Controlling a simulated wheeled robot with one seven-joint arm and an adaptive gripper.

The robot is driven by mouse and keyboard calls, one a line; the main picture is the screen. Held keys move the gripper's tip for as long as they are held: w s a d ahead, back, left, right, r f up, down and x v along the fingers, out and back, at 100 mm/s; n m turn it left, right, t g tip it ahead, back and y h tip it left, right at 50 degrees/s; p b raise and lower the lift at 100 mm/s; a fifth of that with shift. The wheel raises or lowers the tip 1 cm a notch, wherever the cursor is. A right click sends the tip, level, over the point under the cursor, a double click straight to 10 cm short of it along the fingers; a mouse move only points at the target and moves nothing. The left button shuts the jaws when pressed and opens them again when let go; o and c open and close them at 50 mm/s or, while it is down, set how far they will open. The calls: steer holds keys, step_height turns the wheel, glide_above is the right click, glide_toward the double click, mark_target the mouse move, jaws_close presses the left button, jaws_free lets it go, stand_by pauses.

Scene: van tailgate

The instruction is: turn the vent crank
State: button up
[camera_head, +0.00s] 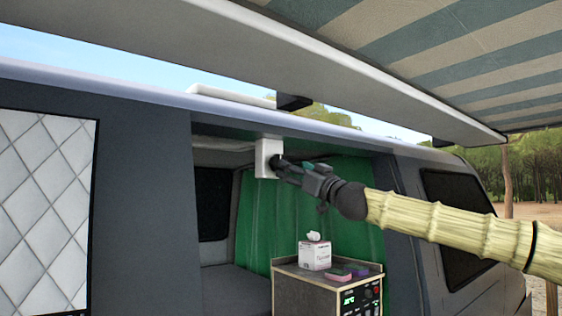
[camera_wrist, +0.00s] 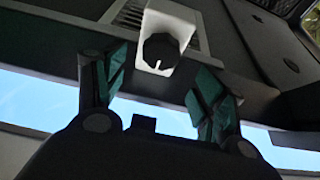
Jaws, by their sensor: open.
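The vent crank is a round black knob (camera_wrist: 160,52) with a white pointer mark, on a white housing (camera_wrist: 172,22) under the van's roof edge. The mark points down in the wrist view. In the head view the white housing (camera_head: 264,158) hangs at the top of the van's side opening, and my gripper tips largely hide the knob. My gripper (camera_head: 281,168) reaches it from the right. In the wrist view my gripper (camera_wrist: 158,65) is open, with one finger on each side, just below the knob. I cannot tell whether either finger touches it.
A slatted vent grille (camera_wrist: 130,14) lies behind the housing. A striped awning (camera_head: 470,60) spreads overhead at the right. Below stand a green curtain (camera_head: 290,215) and a cabinet (camera_head: 300,288) bearing a tissue box (camera_head: 315,256) and small sponge-like blocks (camera_head: 340,274).

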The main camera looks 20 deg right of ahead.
mark_target(277, 164)
steer(key=p+x, duration=0.3)
steer(key=x, duration=0.4)
steer(key=shift+r, duration=0.15)
steer(key=shift+w, duration=0.15)
